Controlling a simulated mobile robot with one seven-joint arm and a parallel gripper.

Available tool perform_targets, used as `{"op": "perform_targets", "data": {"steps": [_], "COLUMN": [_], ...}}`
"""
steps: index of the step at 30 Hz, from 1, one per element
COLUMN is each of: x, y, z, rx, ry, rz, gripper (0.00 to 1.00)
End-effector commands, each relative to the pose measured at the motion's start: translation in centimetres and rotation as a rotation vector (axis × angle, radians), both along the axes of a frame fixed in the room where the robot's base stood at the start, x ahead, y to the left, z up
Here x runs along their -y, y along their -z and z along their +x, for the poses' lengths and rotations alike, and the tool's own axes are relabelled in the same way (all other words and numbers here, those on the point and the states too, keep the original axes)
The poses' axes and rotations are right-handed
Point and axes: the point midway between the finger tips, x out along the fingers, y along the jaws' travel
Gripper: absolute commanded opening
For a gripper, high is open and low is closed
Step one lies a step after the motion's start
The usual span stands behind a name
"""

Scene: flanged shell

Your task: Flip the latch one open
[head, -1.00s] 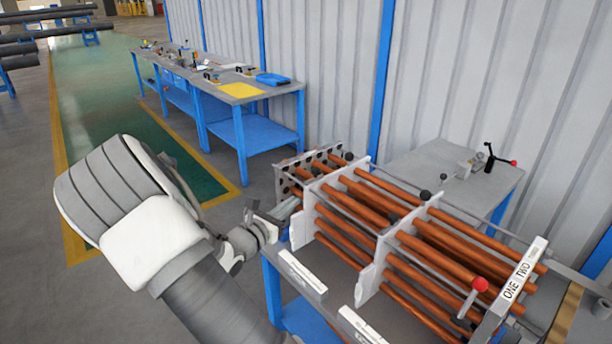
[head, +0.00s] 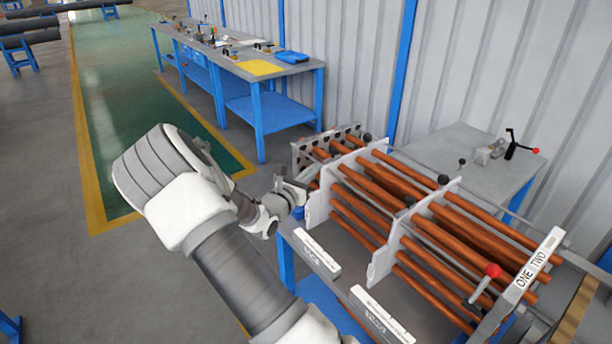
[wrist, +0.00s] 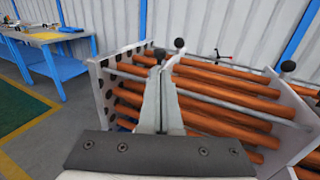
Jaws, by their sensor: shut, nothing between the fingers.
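The shell (head: 380,262) is a frame of pale plates with several copper tubes running through them, on a blue-legged bench. Its near right end carries a white label plate (head: 533,270) reading ONE and TWO, with further lettering too small to read. A lever with a red ball (head: 493,271) stands beside ONE; I cannot tell for sure that it is latch one. My gripper (head: 298,188) is at the far left end of the shell, well away from that lever. In the wrist view my gripper's fingers (wrist: 160,78) are together and empty, in front of the tubes.
A clamp (head: 500,150) with a red-tipped handle sits on the grey tabletop behind the shell. Two white labelled blocks (head: 318,252) lie along the bench's front edge. Black ball knobs (head: 443,179) stand up from the shell. Another blue bench (head: 265,95) stands farther back.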

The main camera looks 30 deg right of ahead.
Motion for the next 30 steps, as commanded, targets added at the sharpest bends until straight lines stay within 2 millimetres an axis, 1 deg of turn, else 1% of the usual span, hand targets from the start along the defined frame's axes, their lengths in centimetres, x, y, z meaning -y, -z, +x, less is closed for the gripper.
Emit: {"op": "perform_targets", "data": {"steps": [1,3,6,10,15,26,28,30], "x": [1.1,2.4,4.0,5.6,6.6,6.7,7.0,7.6], "y": [-0.1,-0.1,-0.1,-0.1,0.0,0.0,0.1,0.1], "z": [0.6,1.3,2.2,3.2,3.9,4.0,4.0,4.1], "rx": [0.001,0.001,0.001,0.000,0.001,0.000,0.001,0.002], "ry": [0.002,0.002,0.002,0.001,0.000,-0.001,0.000,0.001], "rz": [-0.001,-0.002,-0.001,0.000,0.001,0.001,0.001,0.001], "gripper": [0.00,0.00,0.00,0.00,0.00,0.00,0.00,0.00]}}
